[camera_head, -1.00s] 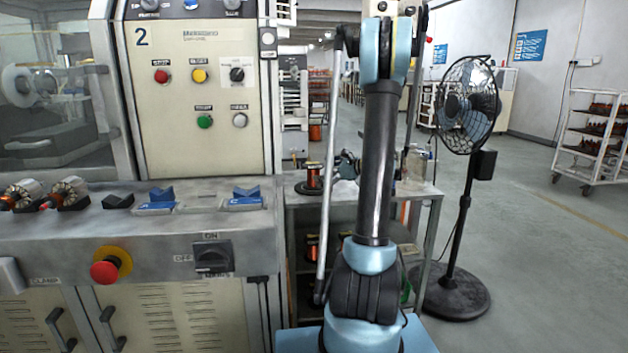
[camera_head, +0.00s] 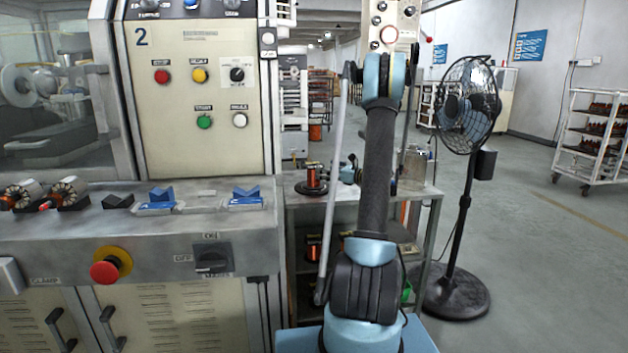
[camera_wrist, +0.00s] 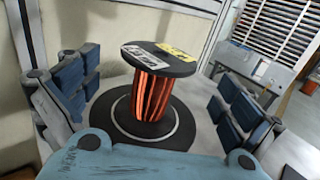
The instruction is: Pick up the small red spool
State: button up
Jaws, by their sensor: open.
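A spool with black end flanges and red-orange wire (camera_wrist: 152,97) stands upright in the wrist view, with yellow and white labels on its top. Its wide round black base (camera_wrist: 181,137) has a pale ring. My gripper (camera_wrist: 156,101) is open, with one blue-padded finger on each side of the spool and visible gaps to the wire. In the head view a spool with orange wire (camera_head: 313,177) stands on the bench right of the machine. My gripper there is largely hidden behind my arm.
The grey bench (camera_head: 410,191) also holds a metal can (camera_head: 415,165). The winding machine's panel (camera_head: 195,90) stands close on the left. A black floor fan (camera_head: 467,110) stands right of the bench. Open floor lies farther right.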

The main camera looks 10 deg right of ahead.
aim_at(314, 165)
jog(key=shift+x, duration=3)
jog(key=c, duration=1.5)
jog(key=shift+r, duration=0.1)
jog(key=shift+c, duration=0.7)
jog(key=shift+r, duration=0.1)
